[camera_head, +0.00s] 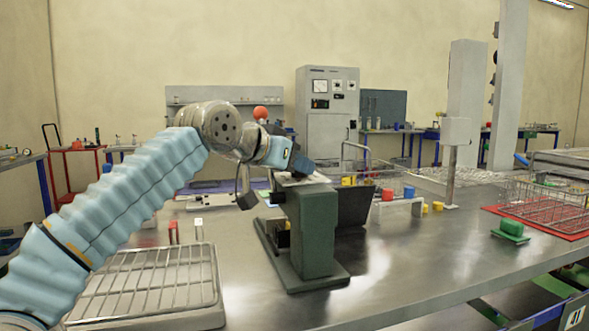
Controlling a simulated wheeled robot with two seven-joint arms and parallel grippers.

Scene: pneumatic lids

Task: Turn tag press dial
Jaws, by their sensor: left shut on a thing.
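The tag press (318,225) is a dark green machine on a flat base at the middle of the steel table. A red ball knob (260,112) shows behind my left wrist, and I cannot tell if it belongs to the press. My left gripper (302,168) comes in from the left and is down at the pale top of the press, shut on a part there. That part, at the place of the dial, is hidden by the fingers, so its setting cannot be read.
A wire rack on a tray (150,285) lies at the front left. A small stand (402,203) with red and blue pieces is right of the press. A green block (510,230) and a wire basket on a red mat (490,209) are at the right. The front middle is clear.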

